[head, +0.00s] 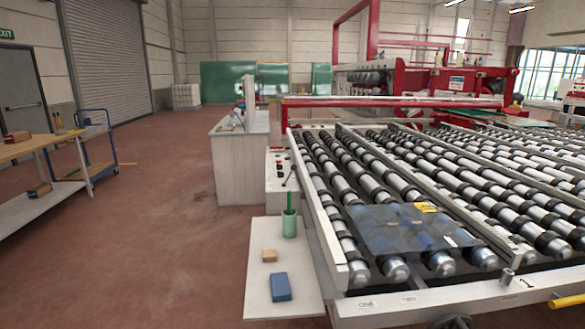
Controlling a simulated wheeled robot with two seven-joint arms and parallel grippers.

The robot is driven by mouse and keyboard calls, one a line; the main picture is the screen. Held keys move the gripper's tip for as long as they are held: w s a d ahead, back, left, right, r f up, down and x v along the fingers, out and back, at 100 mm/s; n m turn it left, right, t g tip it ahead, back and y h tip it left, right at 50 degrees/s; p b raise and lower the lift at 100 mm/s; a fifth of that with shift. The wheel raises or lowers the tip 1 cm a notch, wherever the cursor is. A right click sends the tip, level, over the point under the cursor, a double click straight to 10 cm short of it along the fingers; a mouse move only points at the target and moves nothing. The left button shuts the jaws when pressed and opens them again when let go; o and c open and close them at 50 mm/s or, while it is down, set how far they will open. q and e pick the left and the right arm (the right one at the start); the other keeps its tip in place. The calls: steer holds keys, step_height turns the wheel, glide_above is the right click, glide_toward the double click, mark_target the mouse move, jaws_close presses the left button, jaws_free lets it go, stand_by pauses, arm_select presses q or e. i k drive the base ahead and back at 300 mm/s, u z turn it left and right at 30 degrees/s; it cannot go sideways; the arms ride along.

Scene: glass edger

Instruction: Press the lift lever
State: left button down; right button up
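No part is clearly labelled as the lift lever. A thin dark lever-like stick (289,177) stands at a slant by the white control box (281,201), at the left side of the roller table (327,226). A yellow bar (568,301) juts out at the table's front right corner and is cut off by the picture edge; I cannot tell whether it is a lever. A dark glass pane (395,230) with a yellow label lies on the front rollers. Neither of my grippers is in view.
A white cabinet (229,165) stands behind. A workbench (35,150) and blue cart (98,150) are left; open floor lies between.

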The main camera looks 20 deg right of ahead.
mark_target(294, 167)
steer(key=z, duration=0.4)
steer(key=i, duration=0.75)
steer(key=z, duration=0.95)
steer(key=i, duration=0.35)
steer(key=z, duration=0.45)
